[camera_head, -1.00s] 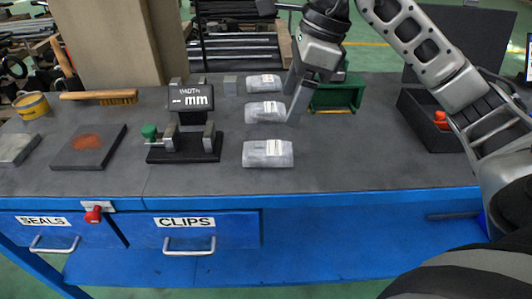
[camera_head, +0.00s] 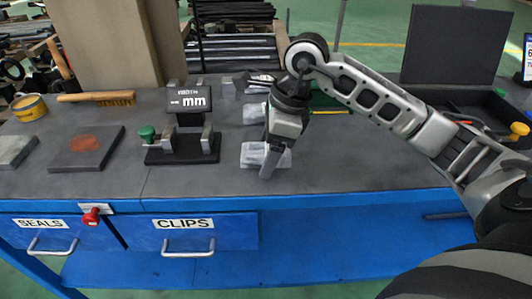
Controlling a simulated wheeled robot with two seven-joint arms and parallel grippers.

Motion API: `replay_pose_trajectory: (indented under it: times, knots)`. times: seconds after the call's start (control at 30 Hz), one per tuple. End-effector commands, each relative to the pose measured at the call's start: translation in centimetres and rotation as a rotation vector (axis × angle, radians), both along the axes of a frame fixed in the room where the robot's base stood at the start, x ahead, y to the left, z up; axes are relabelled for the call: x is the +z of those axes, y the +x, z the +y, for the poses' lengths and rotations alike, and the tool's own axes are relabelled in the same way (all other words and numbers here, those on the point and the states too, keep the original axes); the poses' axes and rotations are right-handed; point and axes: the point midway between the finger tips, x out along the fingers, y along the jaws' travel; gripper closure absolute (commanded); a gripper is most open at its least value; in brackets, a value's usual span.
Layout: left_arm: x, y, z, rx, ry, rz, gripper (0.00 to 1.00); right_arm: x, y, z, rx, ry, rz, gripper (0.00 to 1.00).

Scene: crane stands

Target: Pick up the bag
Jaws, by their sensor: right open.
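Three grey, wrapped bags lie in a column on the grey bench top. The nearest bag (camera_head: 251,154) is partly hidden behind my right gripper (camera_head: 268,169). The middle bag (camera_head: 253,114) and the far bag (camera_head: 257,89) are partly covered by the same arm and gripper. My right gripper points down at the nearest bag and is open, with one finger in front of it. The other finger is hard to make out, and I cannot tell whether the gripper touches the bag. My left gripper is not in view.
A black stand with a mm display (camera_head: 190,100) is left of the bags. A black tray (camera_head: 440,98) is at right. The bench front right of the bags is clear.

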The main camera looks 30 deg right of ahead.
Motion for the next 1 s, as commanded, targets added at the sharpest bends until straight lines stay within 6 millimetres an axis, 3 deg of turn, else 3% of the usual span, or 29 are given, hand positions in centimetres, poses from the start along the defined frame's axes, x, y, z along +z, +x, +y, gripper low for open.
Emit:
replay_pose_trajectory:
  times: [0.13, 0.3, 0.33, 0.73, 0.9, 1.0]
  knots:
    - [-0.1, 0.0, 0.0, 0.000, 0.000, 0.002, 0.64, 0.0, 0.0, 0.0, 0.000, 0.000, 0.000, 0.27]
    - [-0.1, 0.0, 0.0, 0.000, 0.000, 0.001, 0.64, 0.0, 0.0, 0.0, -0.001, 0.000, 0.000, 0.74]
    - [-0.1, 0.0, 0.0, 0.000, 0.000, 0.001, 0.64, 0.0, 0.0, 0.0, -0.001, 0.000, 0.000, 0.79]
    - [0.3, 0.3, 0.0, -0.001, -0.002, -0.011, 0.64, 0.7, 0.0, -0.1, -0.002, -0.001, -0.003, 0.79]
    - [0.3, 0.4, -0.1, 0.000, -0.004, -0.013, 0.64, 3.3, 0.2, -0.1, -0.002, -0.001, -0.010, 0.79]
    - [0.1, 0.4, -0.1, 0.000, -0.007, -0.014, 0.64, 5.3, -1.4, -1.2, -0.004, -0.006, -0.007, 0.79]
